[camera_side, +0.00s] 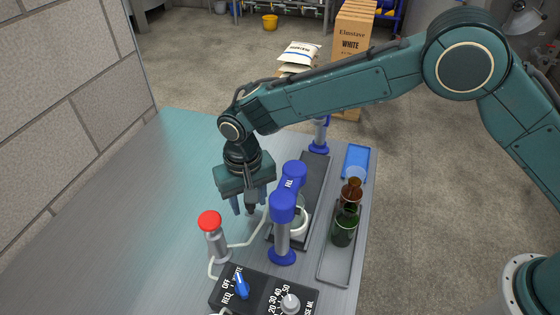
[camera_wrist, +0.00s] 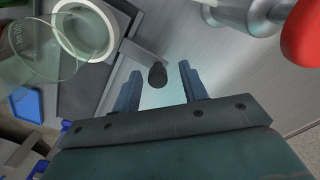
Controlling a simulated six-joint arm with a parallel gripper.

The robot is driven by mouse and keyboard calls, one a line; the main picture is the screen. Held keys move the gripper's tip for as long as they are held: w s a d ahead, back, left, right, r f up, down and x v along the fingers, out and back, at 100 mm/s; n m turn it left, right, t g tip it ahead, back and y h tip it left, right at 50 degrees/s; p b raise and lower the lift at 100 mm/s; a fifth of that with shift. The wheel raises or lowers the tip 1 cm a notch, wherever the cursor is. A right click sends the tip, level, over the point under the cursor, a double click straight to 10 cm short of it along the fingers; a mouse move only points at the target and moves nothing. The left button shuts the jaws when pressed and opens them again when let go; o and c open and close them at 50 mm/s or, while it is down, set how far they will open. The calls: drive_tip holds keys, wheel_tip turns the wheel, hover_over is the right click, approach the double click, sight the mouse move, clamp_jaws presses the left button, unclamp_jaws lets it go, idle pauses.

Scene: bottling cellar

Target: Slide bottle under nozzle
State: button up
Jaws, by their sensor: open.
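My gripper (camera_side: 250,203) is open and points down over the left side of a dark rail (camera_side: 313,177). In the wrist view my gripper (camera_wrist: 159,69) has a dark knob (camera_wrist: 157,76) between its fingertips, with a gap on both sides. The knob sits on a short grey arm from a plate with a white ring (camera_wrist: 68,38). A clear glass vessel (camera_wrist: 35,55) shows beside the ring. The white ring (camera_side: 303,222) is partly hidden behind a blue-capped stand (camera_side: 281,240) in the side view. I cannot make out the nozzle tip.
A red-topped metal post (camera_side: 215,238) stands close left of my gripper. A control panel (camera_side: 263,292) lies at the front. A blue tray (camera_side: 357,156) lies behind. The left tabletop is clear.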

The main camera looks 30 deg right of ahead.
wheel_tip(320, 180, up, 14)
drive_tip(key=shift+f, duration=0.15)
idle(0.6)
drive_tip(key=s+d+r+t, duration=0.1)
drive_tip(key=s+d+r, duration=0.2)
drive_tip(key=d+r, duration=0.35)
drive_tip(key=s+d+r+t+y, duration=0.1)
drive_tip(key=s+d+r, duration=0.2)
drive_tip(key=d, duration=0.6)
drive_tip(key=s+d+r+t, duration=0.1)
drive_tip(key=s+d+r, duration=0.1)
drive_tip(key=d+r, duration=0.4)
drive_tip(key=s+d+f+t, duration=0.1)
drive_tip(key=s+d+f, duration=0.1)
drive_tip(key=s+d, duration=0.5)
drive_tip(key=s+d+f+t+h, duration=0.1)
drive_tip(key=s+d+f, duration=0.1)
drive_tip(key=s+d, duration=0.5)
drive_tip(key=s, duration=0.5)
drive_tip(key=shift+t, duration=0.3)
